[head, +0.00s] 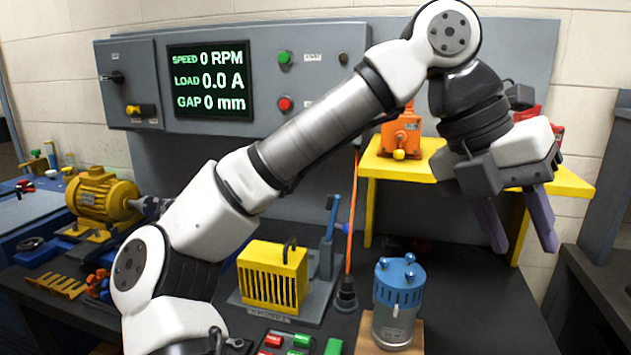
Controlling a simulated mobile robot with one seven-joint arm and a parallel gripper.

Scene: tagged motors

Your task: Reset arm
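My arm reaches from the lower left up across the middle of the head view and bends down at the upper right. My gripper (522,248) hangs at the right, its two purple-grey fingers pointing down and spread apart. Nothing shows between the fingers. The gripper is in front of the yellow shelf (568,180) in the picture and right of the blue and silver motor (397,295). The motor stands upright on a wooden block. An orange motor (400,135) sits on the shelf. A yellow motor (100,195) stands at the left on the bench.
A grey control panel (140,60) with a display (210,82) reading 0 RPM, 0.0 A and 0 mm stands behind the arm. A yellow slotted box (272,278) and a blue lever (328,235) are mid-bench. Red and green blocks (285,342) lie in front. The bench's right front (485,310) is clear.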

